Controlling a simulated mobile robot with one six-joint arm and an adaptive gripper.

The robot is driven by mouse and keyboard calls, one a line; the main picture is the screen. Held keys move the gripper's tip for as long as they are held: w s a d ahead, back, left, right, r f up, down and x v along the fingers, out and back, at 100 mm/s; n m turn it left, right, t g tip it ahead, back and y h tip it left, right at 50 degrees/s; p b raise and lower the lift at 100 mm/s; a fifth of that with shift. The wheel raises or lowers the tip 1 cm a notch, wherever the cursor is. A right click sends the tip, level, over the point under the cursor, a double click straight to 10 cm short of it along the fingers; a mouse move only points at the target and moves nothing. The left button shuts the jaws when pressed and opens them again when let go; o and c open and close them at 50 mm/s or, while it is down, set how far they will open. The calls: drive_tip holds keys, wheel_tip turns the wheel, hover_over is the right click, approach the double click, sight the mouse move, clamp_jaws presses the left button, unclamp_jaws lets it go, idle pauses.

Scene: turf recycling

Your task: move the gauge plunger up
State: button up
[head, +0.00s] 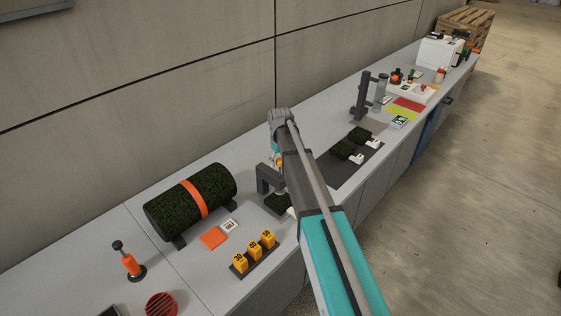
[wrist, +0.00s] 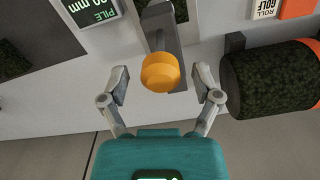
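The gauge is a dark grey C-shaped frame (head: 265,180) on the counter, with a dark turf piece (head: 277,204) at its foot. Its plunger's orange-yellow knob (wrist: 160,73) shows in the wrist view, between the two fingers of my gripper (wrist: 161,88). The fingers are open, with a visible gap on each side of the knob. The grey gauge arm (wrist: 166,38) lies behind the knob. A display reading "PILE" and "mm" (wrist: 92,16) is at the top left of the wrist view. In the head view my arm hides most of my gripper and part of the gauge.
A turf roll with an orange band (head: 190,200) lies left of the gauge; it also shows at the right in the wrist view. Several yellow blocks (head: 254,250) stand near the front edge. A dark mat (head: 340,172) with turf pieces lies to the right. A wall runs behind.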

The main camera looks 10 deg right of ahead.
clamp_jaws()
drive_tip(key=shift+r+p, duration=1)
drive_tip(key=shift+p, duration=0.05)
drive_tip(key=shift+w, duration=0.15)
drive_tip(key=shift+o, duration=0.5)
unclamp_jaws()
drive_tip(key=shift+f, duration=0.15)
